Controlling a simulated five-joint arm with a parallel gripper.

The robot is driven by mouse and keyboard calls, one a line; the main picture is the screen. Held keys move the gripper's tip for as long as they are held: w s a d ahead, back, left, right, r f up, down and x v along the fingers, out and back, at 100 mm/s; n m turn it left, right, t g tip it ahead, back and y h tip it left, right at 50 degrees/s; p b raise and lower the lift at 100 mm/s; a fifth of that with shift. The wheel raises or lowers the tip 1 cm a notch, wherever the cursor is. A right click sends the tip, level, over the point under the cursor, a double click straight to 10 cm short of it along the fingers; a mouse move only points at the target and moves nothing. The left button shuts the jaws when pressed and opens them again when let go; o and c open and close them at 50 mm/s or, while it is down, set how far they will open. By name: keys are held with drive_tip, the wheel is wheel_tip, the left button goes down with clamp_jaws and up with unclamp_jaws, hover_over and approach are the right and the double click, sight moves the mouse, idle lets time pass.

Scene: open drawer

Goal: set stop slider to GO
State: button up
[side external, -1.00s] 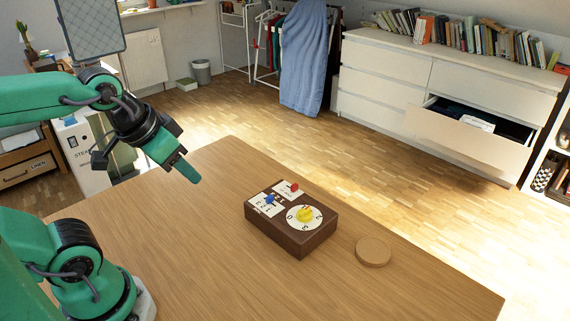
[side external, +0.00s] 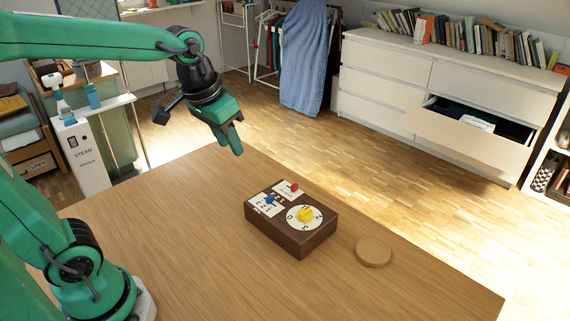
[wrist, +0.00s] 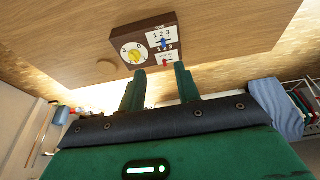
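A dark brown control box (side external: 290,238) sits on the wooden table. It carries a red knob (side external: 294,187) on a small white plate at its far edge, a blue knob (side external: 269,199) on a numbered plate, and a yellow dial knob (side external: 305,215) on a round numbered plate. The small lettering by the red knob is too small to read. My gripper (side external: 237,137) is in the air to the left of and above the box, touching nothing. In the wrist view its two fingers (wrist: 160,68) are apart and empty, with the red knob (wrist: 165,62) seen between and beyond them.
A round wooden disc (side external: 373,252) lies on the table to the right of the box. The table (side external: 180,240) around them is clear. A white dresser (side external: 390,75) with one open drawer (side external: 470,128) stands across the floor, beyond the table.

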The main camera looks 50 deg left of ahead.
drive_tip(key=w+f+g, duration=0.2)
drive_tip(key=w+f, duration=0.2)
drive_tip(key=w, duration=0.6)
drive_tip(key=g, duration=0.2)
approach(294, 185)
drive_tip(key=shift+s, duration=0.35)
drive_tip(key=shift+w+f, duration=0.3)
drive_tip(key=shift+f, duration=0.05)
drive_tip(key=shift+f, duration=0.1)
drive_tip(key=shift+f, duration=3.8)
clamp_jaws()
